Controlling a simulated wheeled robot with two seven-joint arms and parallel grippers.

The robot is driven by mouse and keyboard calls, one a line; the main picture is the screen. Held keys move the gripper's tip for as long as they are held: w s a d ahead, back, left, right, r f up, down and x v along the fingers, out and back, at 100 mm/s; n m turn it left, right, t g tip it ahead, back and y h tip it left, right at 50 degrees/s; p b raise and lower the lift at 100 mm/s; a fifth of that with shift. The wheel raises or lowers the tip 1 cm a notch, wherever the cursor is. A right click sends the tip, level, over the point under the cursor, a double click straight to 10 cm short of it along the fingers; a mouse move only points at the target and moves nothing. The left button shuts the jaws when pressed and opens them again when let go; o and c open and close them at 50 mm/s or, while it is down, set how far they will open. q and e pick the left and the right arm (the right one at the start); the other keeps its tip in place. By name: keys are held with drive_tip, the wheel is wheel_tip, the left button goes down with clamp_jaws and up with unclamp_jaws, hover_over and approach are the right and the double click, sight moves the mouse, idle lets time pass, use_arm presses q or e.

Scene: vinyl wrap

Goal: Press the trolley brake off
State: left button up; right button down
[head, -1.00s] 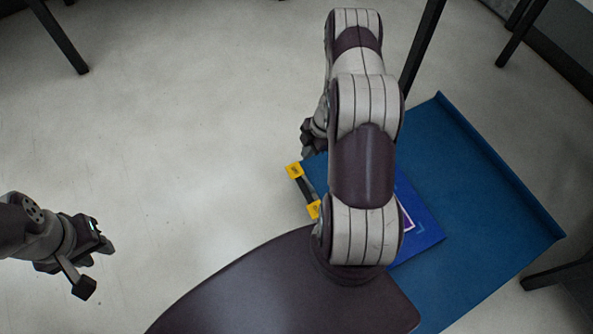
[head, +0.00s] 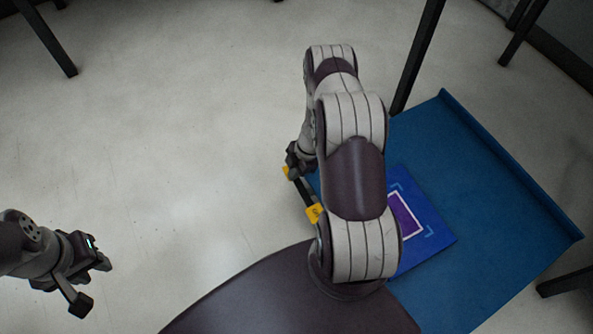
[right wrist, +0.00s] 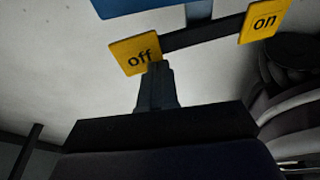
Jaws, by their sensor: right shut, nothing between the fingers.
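The trolley brake is a dark bar (head: 304,194) with a yellow pad at each end. In the right wrist view the "off" pad (right wrist: 131,54) is at left and the "on" pad (right wrist: 264,22) at right. My right gripper (right wrist: 155,70) is shut and empty, its tips overlapping the lower right edge of the "off" pad; I cannot tell if they touch. In the head view my right gripper (head: 293,161) is at the bar's far end, partly covering the far pad. My left gripper (head: 93,284) is open and empty, far from the brake.
The blue trolley deck (head: 470,180) lies right of my right arm. A blue panel with a purple square (head: 404,213) lies on it, partly hidden by my arm. Dark legs (head: 418,60) stand behind. The pale floor (head: 180,150) at left is clear.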

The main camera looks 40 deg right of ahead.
drive_tip(key=shift+w+f, duration=0.1)
drive_tip(key=shift+f, duration=0.05)
idle(0.4)
use_arm(q)
drive_tip(key=shift+w+r+p, duration=0.25)
drive_tip(key=shift+r+p, duration=0.05)
drive_tip(key=shift+p, duration=0.15)
use_arm(e)
drive_tip(key=shift+w+f, duration=0.3)
drive_tip(key=shift+w, duration=0.05)
drive_tip(key=shift+w+f, duration=0.1)
use_arm(q)
drive_tip(key=shift+w, duration=0.3)
use_arm(e)
drive_tip(key=shift+w+d+f, duration=0.1)
drive_tip(key=shift+w+f, duration=0.2)
drive_tip(key=shift+f, duration=0.25)
drive_tip(key=shift+w+f, duration=0.25)
drive_tip(key=shift+f, duration=0.25)
use_arm(q)
drive_tip(key=shift+f, duration=0.1)
